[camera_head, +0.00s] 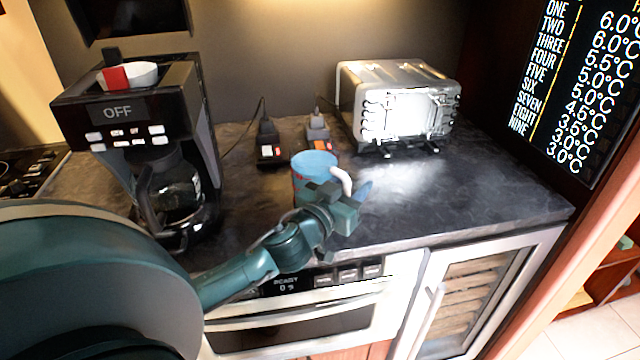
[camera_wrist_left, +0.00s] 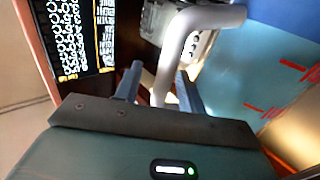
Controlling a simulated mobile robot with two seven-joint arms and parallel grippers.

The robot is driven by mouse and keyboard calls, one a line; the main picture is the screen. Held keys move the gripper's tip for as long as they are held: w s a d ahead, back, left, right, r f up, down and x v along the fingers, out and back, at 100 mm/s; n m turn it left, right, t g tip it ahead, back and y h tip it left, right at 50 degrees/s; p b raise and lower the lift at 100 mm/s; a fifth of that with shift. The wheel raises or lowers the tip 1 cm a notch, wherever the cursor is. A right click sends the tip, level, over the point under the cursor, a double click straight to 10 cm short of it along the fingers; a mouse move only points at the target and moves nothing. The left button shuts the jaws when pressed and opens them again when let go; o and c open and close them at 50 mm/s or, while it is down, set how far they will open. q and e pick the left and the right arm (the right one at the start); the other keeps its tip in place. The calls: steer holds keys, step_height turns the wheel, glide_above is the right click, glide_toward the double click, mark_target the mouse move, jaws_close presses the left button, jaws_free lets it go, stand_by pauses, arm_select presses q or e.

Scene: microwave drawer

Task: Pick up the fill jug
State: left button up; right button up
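The fill jug (camera_head: 312,166) is a blue see-through vessel with a white handle (camera_head: 343,179), standing on the dark counter beside the coffee maker. In the left wrist view, the jug's blue body (camera_wrist_left: 255,72) with red marks fills the right side, and its white handle (camera_wrist_left: 178,52) curves down toward my fingers. My left gripper (camera_head: 350,196) is at the handle, on the front right of the jug. In the wrist view, the left gripper's fingers (camera_wrist_left: 160,92) are apart, with the lower part of the handle between them. Whether they touch it is unclear. My right gripper is out of view.
A coffee maker (camera_head: 135,112) with a glass carafe (camera_head: 178,195) stands left of the jug. A silver toaster (camera_head: 398,98) and power sockets (camera_head: 317,128) are behind.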

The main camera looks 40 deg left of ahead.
arm_select(q)
steer(key=shift+w, duration=0.25)
jaws_close()
stand_by(1.2)
steer(key=shift+r, duration=0.2)
